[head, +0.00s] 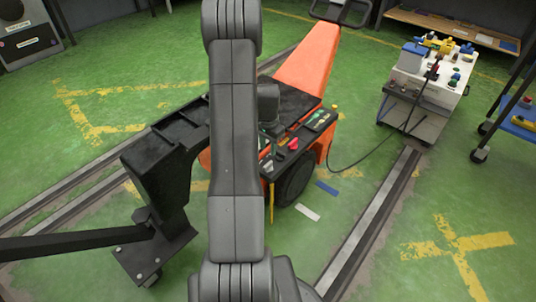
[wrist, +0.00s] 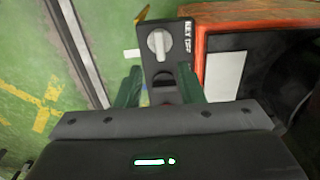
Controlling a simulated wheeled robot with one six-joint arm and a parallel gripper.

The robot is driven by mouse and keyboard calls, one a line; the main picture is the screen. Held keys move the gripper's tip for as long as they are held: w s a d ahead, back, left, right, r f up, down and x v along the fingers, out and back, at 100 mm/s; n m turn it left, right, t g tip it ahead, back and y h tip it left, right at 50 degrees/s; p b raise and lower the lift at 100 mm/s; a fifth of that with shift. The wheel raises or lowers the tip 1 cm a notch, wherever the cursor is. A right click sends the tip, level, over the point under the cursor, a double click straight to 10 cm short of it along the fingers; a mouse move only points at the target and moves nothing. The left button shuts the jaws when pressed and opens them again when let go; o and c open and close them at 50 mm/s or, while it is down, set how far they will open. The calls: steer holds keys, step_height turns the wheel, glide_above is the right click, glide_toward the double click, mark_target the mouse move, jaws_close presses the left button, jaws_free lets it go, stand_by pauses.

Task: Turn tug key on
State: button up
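The orange tug (head: 308,58) stands in the middle of the head view, partly hidden behind my arm. In the wrist view a dark key panel (wrist: 172,28) carries a round grey knob (wrist: 158,45) with a raised bar, which looks roughly upright in the picture. White lettering beside it is too small to read surely. My gripper (wrist: 160,86) has two dark green fingers spread apart, with the lower panel showing between them. The knob lies beyond the fingertips, and I see no contact. In the head view the key itself cannot be made out.
The tug's deck has a red button (head: 293,143) and other small controls. A black cable runs from the tug to a white cart (head: 425,95) at right. Rails (head: 375,215) cross the green floor, and a dark tow hitch (head: 160,185) stands at left. Floor at lower right is clear.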

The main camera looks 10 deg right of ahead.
step_height(320, 180, up, 5)
glide_above(268, 163)
steer(key=shift+s+p, duration=0.1)
steer(key=shift+p, duration=0.3)
steer(key=shift+f, duration=0.1)
step_height(268, 163, down, 14)
steer(key=b, duration=0.3)
steer(key=shift+r, duration=0.2)
steer(key=shift+r, duration=0.1)
steer(key=shift+f+b, duration=0.35)
steer(key=shift+f, duration=0.1)
steer(key=shift+r+n, duration=0.35)
steer(key=shift+n, duration=0.55)
steer(key=n, duration=0.3)
steer(key=shift+n+p, duration=0.3)
steer(key=shift+n, duration=2.2)
